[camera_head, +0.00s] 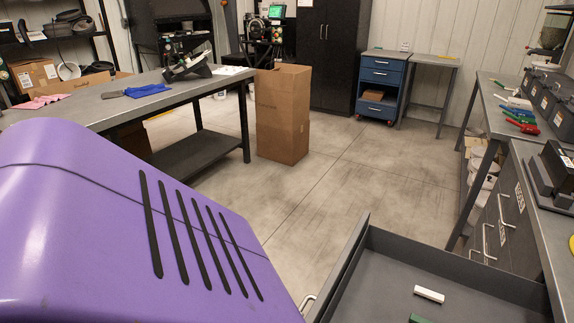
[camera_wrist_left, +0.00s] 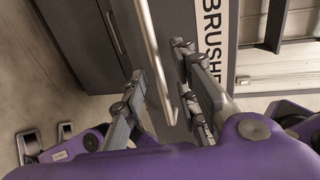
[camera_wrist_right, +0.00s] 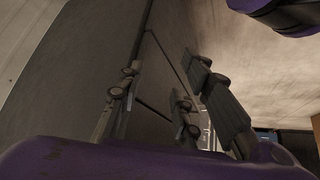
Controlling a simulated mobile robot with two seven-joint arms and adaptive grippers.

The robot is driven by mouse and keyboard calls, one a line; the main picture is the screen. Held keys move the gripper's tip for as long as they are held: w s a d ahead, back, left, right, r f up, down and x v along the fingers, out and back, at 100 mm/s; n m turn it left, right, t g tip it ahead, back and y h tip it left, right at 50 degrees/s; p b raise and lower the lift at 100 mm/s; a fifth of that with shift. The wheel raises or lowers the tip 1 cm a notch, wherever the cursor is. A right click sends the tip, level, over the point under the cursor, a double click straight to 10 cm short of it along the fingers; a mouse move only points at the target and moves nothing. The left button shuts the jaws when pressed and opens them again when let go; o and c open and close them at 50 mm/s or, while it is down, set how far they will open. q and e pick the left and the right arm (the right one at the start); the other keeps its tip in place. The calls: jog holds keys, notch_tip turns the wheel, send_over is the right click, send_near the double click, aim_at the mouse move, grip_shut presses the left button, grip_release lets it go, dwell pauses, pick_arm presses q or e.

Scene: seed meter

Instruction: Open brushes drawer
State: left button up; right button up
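In the left wrist view, a grey drawer front bears a white label (camera_wrist_left: 214,40) reading "BRUSHE", its end cut off. A pale bar handle (camera_wrist_left: 152,50) runs down in front of it. My left gripper (camera_wrist_left: 165,98) is open, its fingers apart on either side of the handle; contact is not clear. In the head view, a grey drawer (camera_head: 368,258) stands pulled out at the bottom right, holding a white block (camera_head: 429,294) and a green item (camera_head: 420,319). Its front label is hidden. My right gripper (camera_wrist_right: 160,100) is open and empty near a dark panelled surface. Neither gripper shows in the head view.
Closed grey drawers with handles (camera_head: 487,243) stand under the right-hand workbench (camera_head: 488,92). A cardboard box (camera_head: 283,115) stands beside the left table (camera_head: 82,112). A blue drawer cabinet (camera_head: 381,85) is at the back. The middle floor is clear.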

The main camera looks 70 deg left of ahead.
pick_arm(q)
jog(key=v, duration=1)
jog(key=shift+s+a, duration=0.15)
jog(key=shift+a, duration=0.05)
